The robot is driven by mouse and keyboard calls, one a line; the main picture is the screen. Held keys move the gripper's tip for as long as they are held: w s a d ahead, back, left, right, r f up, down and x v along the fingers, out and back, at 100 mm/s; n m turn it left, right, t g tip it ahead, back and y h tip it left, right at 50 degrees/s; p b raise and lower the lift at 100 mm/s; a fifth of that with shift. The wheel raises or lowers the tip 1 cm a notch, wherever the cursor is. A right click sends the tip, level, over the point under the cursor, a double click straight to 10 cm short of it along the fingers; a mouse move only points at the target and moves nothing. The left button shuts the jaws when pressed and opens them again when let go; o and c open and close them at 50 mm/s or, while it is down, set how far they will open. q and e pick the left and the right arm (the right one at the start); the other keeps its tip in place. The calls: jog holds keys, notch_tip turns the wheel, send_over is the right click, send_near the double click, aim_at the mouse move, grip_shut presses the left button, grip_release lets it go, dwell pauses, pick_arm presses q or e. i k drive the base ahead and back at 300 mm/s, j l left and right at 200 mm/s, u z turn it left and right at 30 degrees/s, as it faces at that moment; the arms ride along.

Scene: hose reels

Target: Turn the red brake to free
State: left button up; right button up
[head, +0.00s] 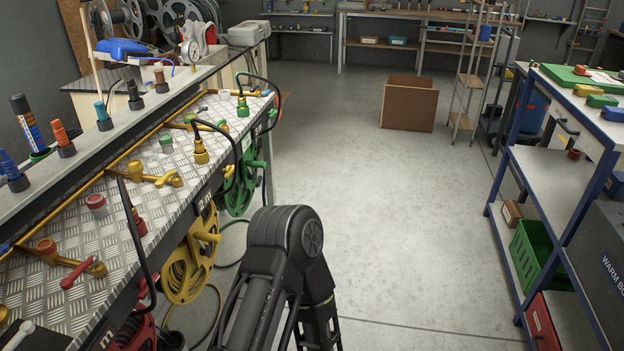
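A red lever (76,273) with a rounded end lies on the diamond-plate bench top (55,302) at the lower left. It may be the red brake; I cannot tell its setting. A brass fitting (60,255) sits beside it, and a round red cap (97,205) stands further up. The red hose reel (137,335) shows partly under the bench edge at the bottom. Part of my arm rises at the bottom centre, right of the reels. Neither of my grippers is in view.
The yellow reel (187,265) and green reel (238,187) hang along the bench's front. Black hoses arch over its edge. A blue-framed shelf (507,180) stands on the right, and a cardboard box (409,104) sits on the floor. The middle floor is clear.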

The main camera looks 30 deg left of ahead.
aim_at(142, 283)
jog(key=i+l+u, duration=0.1)
jog(key=i+u, duration=0.25)
jog(key=i, duration=0.15)
jog(key=i+l+u, duration=0.35)
jog(key=i, duration=0.15)
jog(key=i+l+u, duration=0.15)
jog(key=u, duration=0.25)
jog(key=i+l+u, duration=0.2)
jog(key=u, duration=0.25)
jog(key=i+l+u, duration=0.2)
jog(key=u, duration=0.2)
jog(key=i+l+u, duration=0.1)
jog(key=l+u, duration=0.35)
jog(key=i+l+u, duration=0.1)
jog(key=l+u, duration=0.15)
jog(key=u, duration=0.15)
jog(key=l+u, duration=0.35)
jog(key=l, duration=0.05)
